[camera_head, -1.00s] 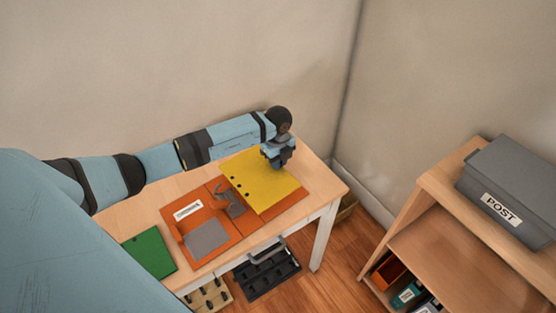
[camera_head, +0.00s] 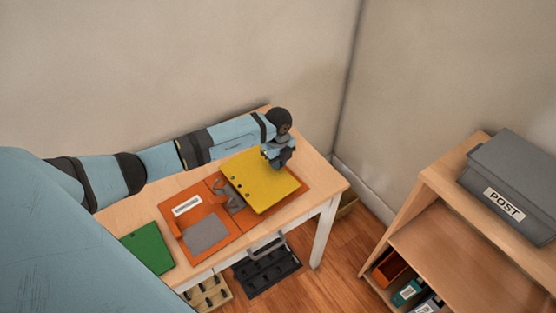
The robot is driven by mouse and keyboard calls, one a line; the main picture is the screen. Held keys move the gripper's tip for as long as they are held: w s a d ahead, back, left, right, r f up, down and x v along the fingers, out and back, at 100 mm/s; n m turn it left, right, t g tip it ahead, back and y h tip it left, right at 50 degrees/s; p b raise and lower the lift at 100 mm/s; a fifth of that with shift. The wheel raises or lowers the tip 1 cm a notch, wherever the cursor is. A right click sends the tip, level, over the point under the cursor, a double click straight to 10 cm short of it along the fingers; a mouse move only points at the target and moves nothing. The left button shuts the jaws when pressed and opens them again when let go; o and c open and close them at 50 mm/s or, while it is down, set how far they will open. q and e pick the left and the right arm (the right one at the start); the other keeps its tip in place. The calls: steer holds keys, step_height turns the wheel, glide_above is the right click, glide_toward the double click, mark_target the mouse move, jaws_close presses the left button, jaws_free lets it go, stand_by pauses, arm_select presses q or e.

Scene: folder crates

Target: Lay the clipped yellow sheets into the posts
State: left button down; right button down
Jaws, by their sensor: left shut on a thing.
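The yellow sheets (camera_head: 258,185) lie over the right half of an open orange folder (camera_head: 208,225). Dark punch holes show along their left edge. The grey metal posts (camera_head: 226,194) stand at the folder's middle, just left of the holes; I cannot tell whether the holes are over them. My left gripper (camera_head: 277,166) comes down at the sheets' far right edge and is shut on them; its fingertips are mostly hidden. The clip on the sheets cannot be made out. My right gripper is not in view.
A green folder or sheet (camera_head: 147,249) lies at the left of the wooden table (camera_head: 320,185). A dark tray (camera_head: 267,271) is below its front edge. At right, a wooden shelf (camera_head: 450,255) bears a grey POST box (camera_head: 515,180) and several folders.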

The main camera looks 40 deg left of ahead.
arm_select(q)
steer(key=shift+f, duration=0.25)
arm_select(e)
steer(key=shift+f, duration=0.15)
arm_select(q)
steer(key=shift+f+b, duration=0.6)
steer(key=shift+f, duration=0.25)
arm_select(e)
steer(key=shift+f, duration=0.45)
arm_select(q)
steer(key=c, duration=1)
jaws_free()
steer(key=shift+r, duration=0.35)
step_height(320, 180, up, 13)
steer(key=shift+r, duration=0.1)
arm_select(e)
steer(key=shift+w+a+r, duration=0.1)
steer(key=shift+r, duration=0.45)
